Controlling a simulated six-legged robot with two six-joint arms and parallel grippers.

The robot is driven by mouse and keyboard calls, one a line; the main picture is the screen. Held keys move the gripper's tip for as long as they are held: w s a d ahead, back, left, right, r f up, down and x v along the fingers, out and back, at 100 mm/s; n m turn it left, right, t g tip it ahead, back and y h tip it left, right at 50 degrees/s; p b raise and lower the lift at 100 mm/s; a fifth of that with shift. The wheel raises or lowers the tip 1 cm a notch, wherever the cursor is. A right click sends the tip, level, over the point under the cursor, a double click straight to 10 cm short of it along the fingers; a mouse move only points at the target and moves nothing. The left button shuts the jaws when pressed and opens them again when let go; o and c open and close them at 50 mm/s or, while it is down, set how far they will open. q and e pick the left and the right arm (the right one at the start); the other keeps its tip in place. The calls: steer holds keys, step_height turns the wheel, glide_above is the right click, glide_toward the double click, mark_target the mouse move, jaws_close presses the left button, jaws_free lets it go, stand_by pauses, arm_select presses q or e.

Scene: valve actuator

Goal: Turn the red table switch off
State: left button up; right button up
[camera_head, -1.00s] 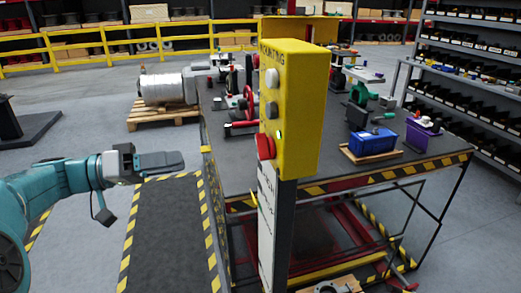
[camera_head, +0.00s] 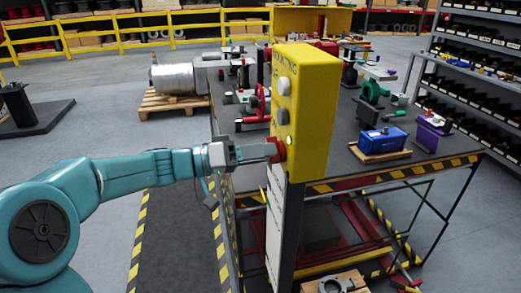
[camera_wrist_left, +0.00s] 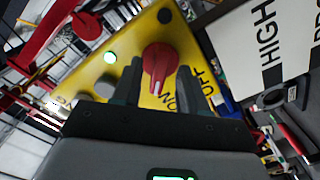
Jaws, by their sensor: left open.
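The red switch (camera_head: 276,150) is a rotary knob low on the face of the yellow control box (camera_head: 308,100). My left gripper (camera_head: 262,153) reaches it from the left in the head view. In the left wrist view the red knob (camera_wrist_left: 159,62) lies between the two open fingertips of my left gripper (camera_wrist_left: 160,80). The lettering ON and OFF shows beside the knob. Whether the fingers touch the knob I cannot tell. My right gripper is not in view.
The box stands on a post beside a dark worktable (camera_head: 350,165) with striped edges. A blue bin (camera_head: 380,140) and a purple bin (camera_head: 430,130) sit on the table. A grey shelf (camera_head: 480,70) stands at the right. Open floor lies to the left.

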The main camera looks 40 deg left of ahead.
arm_select(q)
jaws_close()
steer(key=n+b, duration=0.1)
steer(key=n, duration=1.6)
steer(key=shift+n, duration=0.3)
steer(key=shift+f, duration=0.1)
stand_by(0.5)
